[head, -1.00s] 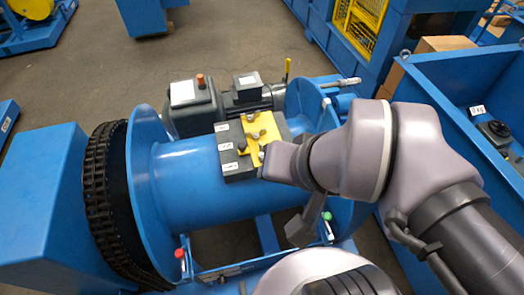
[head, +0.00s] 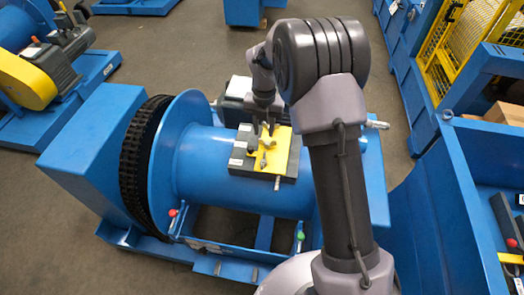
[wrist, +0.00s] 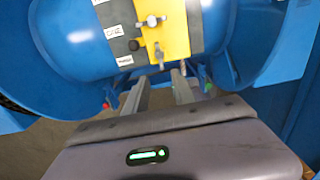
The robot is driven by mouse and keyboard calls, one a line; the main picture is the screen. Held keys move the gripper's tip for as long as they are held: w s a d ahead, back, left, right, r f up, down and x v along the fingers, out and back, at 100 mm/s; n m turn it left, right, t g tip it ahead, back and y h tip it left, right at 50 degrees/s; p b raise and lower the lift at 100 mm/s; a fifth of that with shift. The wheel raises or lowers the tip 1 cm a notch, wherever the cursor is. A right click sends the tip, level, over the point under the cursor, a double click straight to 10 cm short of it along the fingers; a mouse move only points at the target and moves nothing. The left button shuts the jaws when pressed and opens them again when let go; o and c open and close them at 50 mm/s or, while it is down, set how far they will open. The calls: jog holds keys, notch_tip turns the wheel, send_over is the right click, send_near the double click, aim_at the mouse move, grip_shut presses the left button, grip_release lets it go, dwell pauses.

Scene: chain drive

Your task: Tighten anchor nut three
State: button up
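A dark anchor block (head: 240,163) with a yellow plate (head: 279,155) sits on top of the blue drum (head: 200,165). Small metal nuts or bolts stand on the plate, one at its middle (head: 264,162). In the wrist view the yellow plate (wrist: 171,30) carries a silver fastener (wrist: 150,21) and another nearer one (wrist: 158,56). White labels lie along the block, too blurred to read surely. My gripper (head: 263,130) hangs over the far part of the plate. In the wrist view its two fingers (wrist: 160,88) are apart, with nothing seen between them. Which fastener is nut three I cannot tell.
A black chain (head: 143,150) wraps the wheel at the drum's left end. A metal rod (head: 278,183) sticks out at the plate's near edge. A blue bin (head: 440,175) stands at right, and a yellow cage (head: 465,45) behind it.

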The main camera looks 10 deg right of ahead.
aim_at(264, 158)
notch_tip(264, 158, down, 17)
jog(key=b, duration=0.5)
jog(key=shift+r+b, duration=0.2)
jog(key=shift+b, duration=0.15)
grip_shut()
